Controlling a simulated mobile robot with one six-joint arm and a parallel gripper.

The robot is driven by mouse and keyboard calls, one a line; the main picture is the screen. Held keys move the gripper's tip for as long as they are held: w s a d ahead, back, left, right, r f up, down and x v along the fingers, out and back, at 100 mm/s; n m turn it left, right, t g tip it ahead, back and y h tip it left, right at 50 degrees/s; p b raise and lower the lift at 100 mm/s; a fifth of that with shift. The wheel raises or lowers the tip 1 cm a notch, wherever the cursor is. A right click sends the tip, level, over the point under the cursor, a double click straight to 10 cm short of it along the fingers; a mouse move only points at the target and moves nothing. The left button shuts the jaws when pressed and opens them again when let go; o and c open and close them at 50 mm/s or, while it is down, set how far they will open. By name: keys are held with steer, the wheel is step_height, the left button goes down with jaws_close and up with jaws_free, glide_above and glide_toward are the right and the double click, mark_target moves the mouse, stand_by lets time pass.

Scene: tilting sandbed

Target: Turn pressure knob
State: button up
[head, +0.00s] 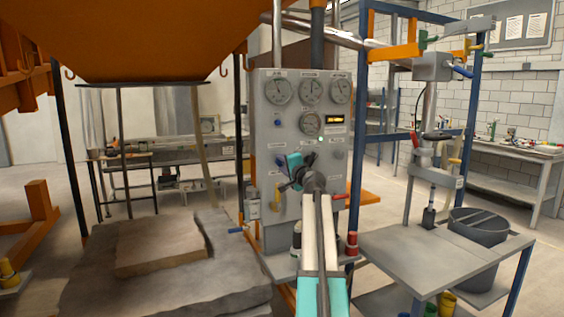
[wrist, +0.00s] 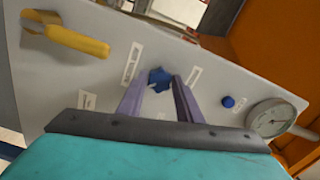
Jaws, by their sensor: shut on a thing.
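A grey control panel (head: 262,140) with dials stands in the middle of the head view. My gripper (head: 297,170) is at the lower part of its face. In the wrist view a blue knob (wrist: 158,76) sits on the tilted-looking panel face (wrist: 75,75). The two fingers of my gripper (wrist: 160,84) are on either side of the knob, shut on it. In the head view my gripper and arm largely hide the knob. The labels beside it are too small to read, so I cannot tell if it is marked pressure.
A yellow lever (wrist: 68,38) is left of the knob in the wrist view. A small blue button (wrist: 228,101) and a round gauge (wrist: 272,118) are to its right. A grey table (head: 405,250) stands right of the panel. A large stone slab (head: 160,260) is at lower left.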

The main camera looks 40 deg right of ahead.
steer(key=shift+w+r+m+p, duration=0.1)
steer(key=shift+r+m+p, duration=0.2)
steer(key=shift+m, duration=0.7)
steer(key=shift+f, duration=0.1)
steer(key=o, duration=1)
steer(key=shift+w+f, duration=0.1)
steer(key=shift+o, duration=0.2)
steer(key=shift+f, duration=0.1)
steer(key=shift+v, duration=0.95)
steer(key=b+v, duration=0.2)
steer(key=v, duration=1)
